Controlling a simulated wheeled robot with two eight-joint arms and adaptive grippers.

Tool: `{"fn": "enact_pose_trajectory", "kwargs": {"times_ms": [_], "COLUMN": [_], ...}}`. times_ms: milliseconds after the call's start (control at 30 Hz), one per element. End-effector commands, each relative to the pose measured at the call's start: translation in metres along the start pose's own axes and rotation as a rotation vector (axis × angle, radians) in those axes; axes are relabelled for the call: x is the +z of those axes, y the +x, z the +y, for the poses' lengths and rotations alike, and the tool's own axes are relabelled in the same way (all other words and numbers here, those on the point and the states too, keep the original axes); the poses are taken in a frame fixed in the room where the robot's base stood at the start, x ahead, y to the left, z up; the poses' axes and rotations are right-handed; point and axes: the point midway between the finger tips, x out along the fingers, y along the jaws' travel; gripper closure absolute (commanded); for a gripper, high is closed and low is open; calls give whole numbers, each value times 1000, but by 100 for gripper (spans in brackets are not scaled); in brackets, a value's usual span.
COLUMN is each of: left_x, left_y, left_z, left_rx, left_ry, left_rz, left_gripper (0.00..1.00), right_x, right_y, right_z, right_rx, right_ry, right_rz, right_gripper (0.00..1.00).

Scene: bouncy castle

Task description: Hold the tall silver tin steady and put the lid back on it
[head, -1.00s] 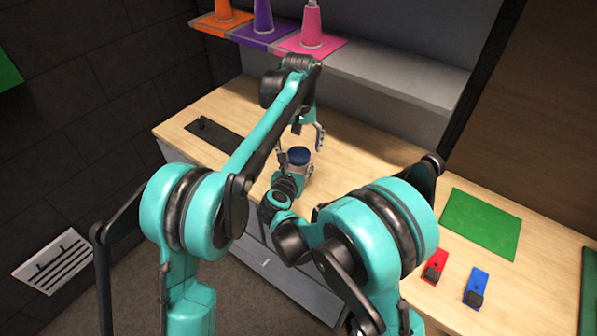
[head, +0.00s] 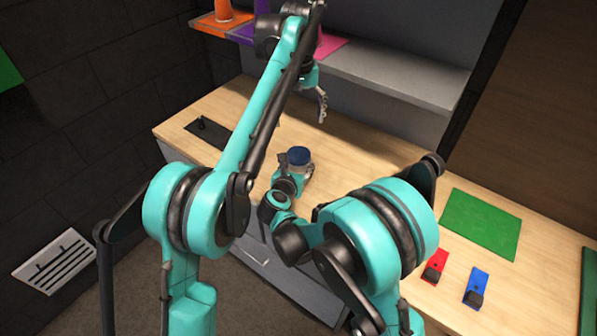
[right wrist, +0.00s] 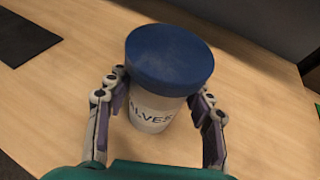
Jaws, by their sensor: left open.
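The tall silver tin (right wrist: 150,112), pale with dark lettering partly reading "ALVES", stands upright on the wooden counter. The blue lid (right wrist: 170,58) sits on its top, covering the mouth and looking level; it also shows in the head view (head: 299,155). My left gripper (head: 318,100) is open and empty, raised above and behind the tin, clear of the lid. One of its fingers is mostly hidden by the arm.
The wooden counter (head: 375,165) is mostly clear around the tin. A dark mat (head: 208,133) lies to the left. A green mat (head: 481,223), a red item (head: 434,266) and a blue item (head: 476,287) lie to the right. A grey shelf (head: 395,78) with coloured cones stands behind.

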Motion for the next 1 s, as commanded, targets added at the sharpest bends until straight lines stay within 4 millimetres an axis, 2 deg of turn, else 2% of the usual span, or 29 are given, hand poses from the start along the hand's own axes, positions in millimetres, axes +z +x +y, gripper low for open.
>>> {"fn": "enact_pose_trajectory", "kwargs": {"times_ms": [333, 467, 567, 800, 1000], "left_x": [0, 0, 0, 0, 0], "left_y": [0, 0, 0, 0, 0], "left_z": [0, 0, 0, 0, 0], "left_rx": [0, 0, 0, 0, 0], "left_ry": [0, 0, 0, 0, 0], "left_rz": [0, 0, 0, 0, 0], "left_gripper": [14, 14, 14, 14, 14], "right_x": [0, 0, 0, 0, 0], "right_y": [0, -8, -24, -76, -108], "right_z": [0, 0, 1, 1, 1], "right_rx": [0, 1, 3, 4, 3], "right_ry": [0, 0, -1, -2, -1], "right_rz": [0, 0, 0, 0, 0], "right_gripper": [28, 28, 28, 28, 28]}}
